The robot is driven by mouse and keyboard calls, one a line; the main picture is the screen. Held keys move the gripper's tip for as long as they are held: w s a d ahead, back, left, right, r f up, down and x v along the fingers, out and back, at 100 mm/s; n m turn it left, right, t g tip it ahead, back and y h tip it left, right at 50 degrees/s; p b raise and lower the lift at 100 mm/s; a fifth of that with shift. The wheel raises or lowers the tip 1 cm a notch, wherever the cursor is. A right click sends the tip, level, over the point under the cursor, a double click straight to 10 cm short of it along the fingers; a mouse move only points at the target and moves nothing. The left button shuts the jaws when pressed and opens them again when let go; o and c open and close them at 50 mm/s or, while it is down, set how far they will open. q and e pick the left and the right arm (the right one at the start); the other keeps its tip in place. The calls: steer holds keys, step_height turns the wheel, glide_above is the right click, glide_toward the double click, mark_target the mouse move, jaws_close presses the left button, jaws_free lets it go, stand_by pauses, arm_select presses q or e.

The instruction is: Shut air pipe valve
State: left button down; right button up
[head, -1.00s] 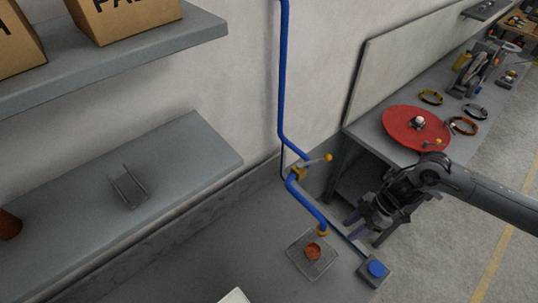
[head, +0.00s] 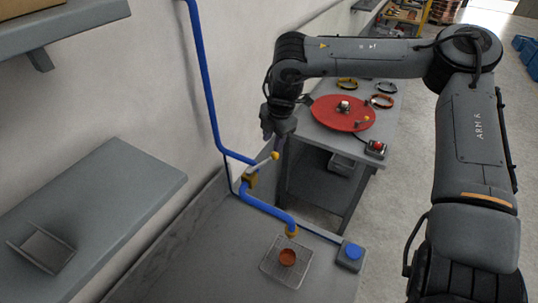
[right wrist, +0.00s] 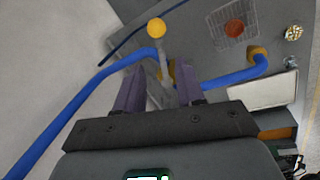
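The air pipe valve (head: 250,181) is a brass body on the blue pipe (head: 205,80). Its grey lever (head: 262,164) slants up to the right and ends in a yellow ball (head: 275,155). My right gripper (head: 273,140) points down just above the ball end. In the right wrist view the two purple fingers of my right gripper (right wrist: 160,88) are apart. There the lever (right wrist: 164,62) appears in the gap between them, with its yellow ball (right wrist: 156,28) beyond the tips; I see no grip on it. My left gripper is out of view.
Below the pipe outlet, a wire basket (head: 272,268) holds a copper-coloured piece (head: 287,257). A box with a blue button (head: 350,255) stands to its right. A workbench with a red disc (head: 342,112) stands behind the arm. A grey shelf (head: 110,205) is at left.

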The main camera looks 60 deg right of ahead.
mark_target(269, 159)
steer(key=f, duration=0.2)
steer(key=w+f, duration=0.1)
steer(key=f, duration=0.4)
steer(key=shift+w+d+f+p, duration=0.25)
steer(key=shift+f+p, duration=0.05)
jaws_close()
stand_by(1.2)
